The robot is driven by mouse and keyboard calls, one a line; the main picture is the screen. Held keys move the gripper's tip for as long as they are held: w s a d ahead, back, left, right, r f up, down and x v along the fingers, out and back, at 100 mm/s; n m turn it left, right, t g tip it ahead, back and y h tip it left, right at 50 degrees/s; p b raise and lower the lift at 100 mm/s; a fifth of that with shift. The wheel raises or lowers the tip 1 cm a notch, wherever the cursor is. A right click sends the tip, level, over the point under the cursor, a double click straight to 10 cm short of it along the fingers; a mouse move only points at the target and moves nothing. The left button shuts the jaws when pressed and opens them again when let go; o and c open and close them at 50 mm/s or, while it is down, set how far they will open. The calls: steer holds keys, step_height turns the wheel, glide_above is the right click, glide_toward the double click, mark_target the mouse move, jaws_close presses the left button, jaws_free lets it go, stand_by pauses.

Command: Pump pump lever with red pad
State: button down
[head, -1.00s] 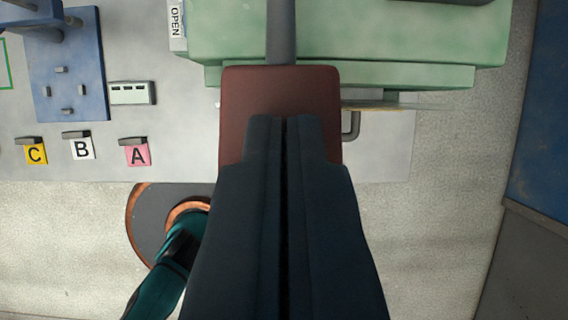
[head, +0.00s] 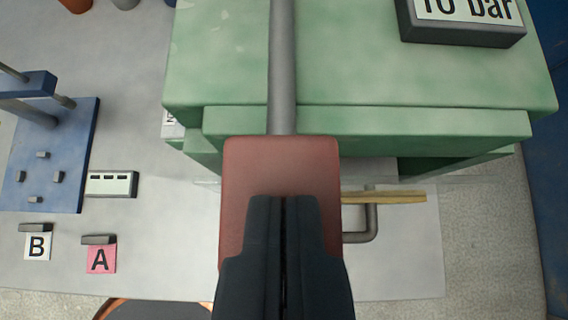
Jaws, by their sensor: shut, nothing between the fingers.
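The red pad (head: 280,165) sits at the near end of the grey pump lever (head: 283,70), which runs up the picture in front of the green machine (head: 370,60). My gripper (head: 284,198) is shut and empty. Its dark fingers overlap the lower middle of the pad in the picture and hide part of it. I cannot tell whether the fingertips touch the pad or are above it.
A sign reading "10 bar" (head: 465,12) is at the upper right. A bent grey rod (head: 370,215) and a yellowish strip (head: 395,197) are right of the pad. Left are a blue plate fixture (head: 60,150) and tags B (head: 37,246) and A (head: 101,258).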

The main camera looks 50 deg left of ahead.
steer(key=shift+s+d+f, duration=0.1)
steer(key=shift+d+f, duration=0.05)
steer(key=shift+f, duration=1.4)
steer(key=shift+r, duration=0.35)
step_height(320, 180, up, 4)
steer(key=shift+s+r, duration=0.1)
steer(key=v, duration=1)
steer(key=shift+s+d, duration=0.2)
steer(key=shift+d, duration=0.05)
stand_by(0.7)
